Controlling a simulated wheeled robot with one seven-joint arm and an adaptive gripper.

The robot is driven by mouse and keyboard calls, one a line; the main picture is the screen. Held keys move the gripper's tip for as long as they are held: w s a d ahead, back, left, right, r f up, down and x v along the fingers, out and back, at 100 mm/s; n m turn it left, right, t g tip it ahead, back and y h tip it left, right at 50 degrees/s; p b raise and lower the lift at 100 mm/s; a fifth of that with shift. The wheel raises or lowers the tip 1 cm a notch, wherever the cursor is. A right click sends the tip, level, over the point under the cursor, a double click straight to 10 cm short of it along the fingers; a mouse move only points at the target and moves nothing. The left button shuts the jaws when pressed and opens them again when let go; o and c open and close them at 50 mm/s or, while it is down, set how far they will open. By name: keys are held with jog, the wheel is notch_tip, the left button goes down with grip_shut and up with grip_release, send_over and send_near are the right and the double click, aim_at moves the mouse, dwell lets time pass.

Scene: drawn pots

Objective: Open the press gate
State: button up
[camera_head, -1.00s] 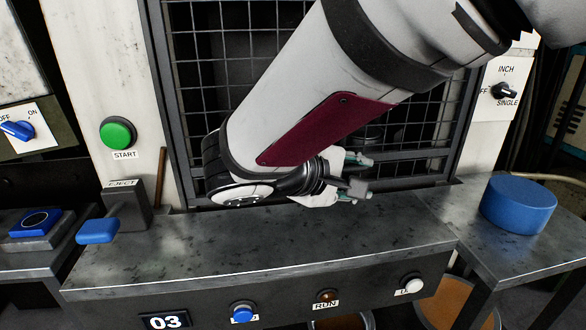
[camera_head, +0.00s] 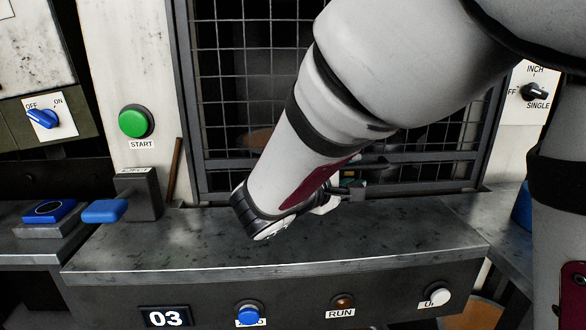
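The press gate (camera_head: 233,110) is a dark metal frame with wire mesh, standing behind the grey ledge. Its lower rail meets the ledge, and it looks shut. My arm crosses in front of its middle and right and hides much of it. My gripper (camera_head: 352,188) is partly hidden behind my wrist, near the lower part of the gate. A bit of its fingers shows, pointing right. I cannot tell whether it touches the gate or whether it is open or shut.
A green START button (camera_head: 134,122) and a blue eject lever (camera_head: 104,211) are at left. The ledge front (camera_head: 290,285) carries a blue button (camera_head: 248,314), a RUN lamp (camera_head: 343,302) and a white button (camera_head: 439,295). A blue cylinder (camera_head: 521,208) is partly hidden at right.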

aim_at(359, 168)
jog(key=shift+b+x, duration=0.35)
jog(key=shift+x, duration=2.3)
grip_shut()
